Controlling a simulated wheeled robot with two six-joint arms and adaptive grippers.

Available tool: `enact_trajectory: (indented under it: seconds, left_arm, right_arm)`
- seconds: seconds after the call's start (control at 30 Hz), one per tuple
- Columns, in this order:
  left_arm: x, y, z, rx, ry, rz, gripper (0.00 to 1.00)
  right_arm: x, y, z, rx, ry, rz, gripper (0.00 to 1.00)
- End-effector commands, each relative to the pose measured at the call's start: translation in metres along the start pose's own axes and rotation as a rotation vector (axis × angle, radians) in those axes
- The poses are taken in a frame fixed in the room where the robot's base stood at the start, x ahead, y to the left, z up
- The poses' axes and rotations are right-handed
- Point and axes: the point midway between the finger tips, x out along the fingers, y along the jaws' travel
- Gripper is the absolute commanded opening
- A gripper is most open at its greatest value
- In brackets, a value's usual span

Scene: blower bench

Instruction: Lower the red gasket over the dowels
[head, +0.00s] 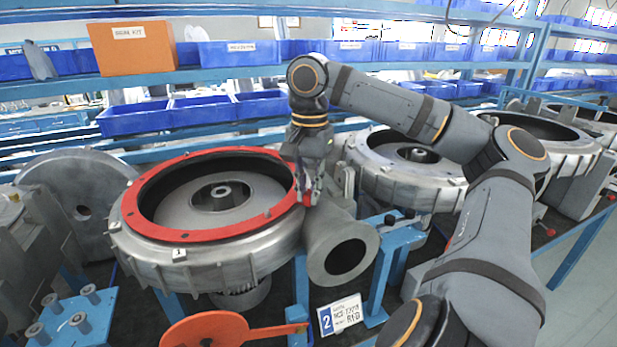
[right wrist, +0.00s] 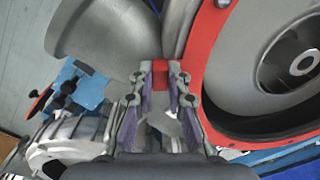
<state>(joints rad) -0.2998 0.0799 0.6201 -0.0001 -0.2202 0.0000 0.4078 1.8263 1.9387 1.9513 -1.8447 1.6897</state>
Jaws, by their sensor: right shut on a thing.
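The red gasket (head: 190,235) is a flat ring at the rim of the grey blower housing (head: 215,268), left of centre in the head view. It looks level and lined up with the rim; I cannot tell whether it touches or is slightly above. My right gripper (head: 307,194) is shut on a red tab at the gasket's right side. In the right wrist view, the fingers (right wrist: 161,85) close on the tab, and the gasket's curve (right wrist: 206,32) runs beside the housing's dark opening. The dowels are too small to make out clearly. My left gripper is not in view.
A grey outlet pipe (head: 340,250) juts from the housing below my right gripper. A second blower housing (head: 405,178) stands to the right. An orange part (head: 205,330) and a blue stand with pegs (head: 75,320) are in front. Blue bins (head: 205,108) line the back shelves.

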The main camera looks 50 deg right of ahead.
Motion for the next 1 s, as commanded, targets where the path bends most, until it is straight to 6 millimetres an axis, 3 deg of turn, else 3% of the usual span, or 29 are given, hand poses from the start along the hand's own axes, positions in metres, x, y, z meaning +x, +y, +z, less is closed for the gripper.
enact_trajectory:
  seconds: [0.03, 0.07, 0.23, 0.67, 0.87, 1.0]
  left_arm:
    - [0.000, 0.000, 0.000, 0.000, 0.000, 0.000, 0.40]
    - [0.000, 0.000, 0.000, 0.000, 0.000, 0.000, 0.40]
    - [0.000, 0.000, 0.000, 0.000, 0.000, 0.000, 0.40]
    - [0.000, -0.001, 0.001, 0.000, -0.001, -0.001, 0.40]
    - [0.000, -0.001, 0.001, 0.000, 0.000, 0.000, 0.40]
    - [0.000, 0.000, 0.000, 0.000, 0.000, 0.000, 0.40]
  right_arm:
    - [0.000, 0.000, 0.000, 0.000, 0.000, 0.000, 0.00]
    - [0.000, 0.000, 0.000, 0.000, 0.000, 0.000, 0.18]
    - [0.000, 0.000, 0.000, 0.000, 0.000, 0.000, 0.41]
    - [-0.006, 0.002, -0.002, 0.004, 0.002, 0.005, 0.42]
    - [-0.032, 0.001, -0.001, 0.006, 0.009, 0.005, 0.42]
    - [-0.063, 0.000, -0.001, 0.006, 0.009, 0.003, 0.42]
